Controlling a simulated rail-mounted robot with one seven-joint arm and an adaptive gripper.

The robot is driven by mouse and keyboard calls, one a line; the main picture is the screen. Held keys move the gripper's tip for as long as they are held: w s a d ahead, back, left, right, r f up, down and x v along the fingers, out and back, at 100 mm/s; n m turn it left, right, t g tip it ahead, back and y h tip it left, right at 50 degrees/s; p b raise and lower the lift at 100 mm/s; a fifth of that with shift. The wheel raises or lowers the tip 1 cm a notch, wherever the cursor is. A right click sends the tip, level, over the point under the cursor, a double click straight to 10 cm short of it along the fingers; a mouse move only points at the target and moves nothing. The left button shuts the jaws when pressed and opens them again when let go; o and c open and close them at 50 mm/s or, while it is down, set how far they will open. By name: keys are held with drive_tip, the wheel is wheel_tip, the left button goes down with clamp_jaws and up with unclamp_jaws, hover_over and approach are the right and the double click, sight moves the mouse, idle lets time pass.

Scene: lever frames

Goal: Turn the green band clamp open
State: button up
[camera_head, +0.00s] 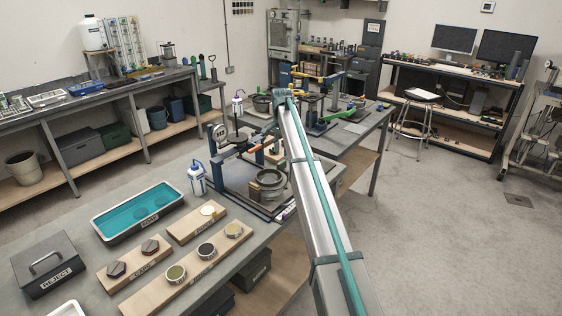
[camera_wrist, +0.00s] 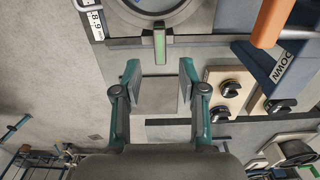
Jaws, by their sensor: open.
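In the wrist view a short green bar (camera_wrist: 160,46), which looks like the green band clamp, sticks out toward my gripper from a pale round rim (camera_wrist: 152,22) cut off by the top edge. My gripper (camera_wrist: 159,80) is open and empty, its teal fingers spread left and right. The green bar lies ahead of the gap between the fingertips, apart from them. In the head view my arm crosses the bench and the gripper itself cannot be made out. I cannot pick out the green clamp there.
In the head view a round metal pot (camera_head: 268,186) stands on the bench left of my arm, with a blue tray (camera_head: 139,212) nearer.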

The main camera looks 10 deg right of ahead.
sight(282, 162)
wheel_tip(282, 162, down, 7)
drive_tip(key=shift+p, duration=0.95)
clamp_jaws()
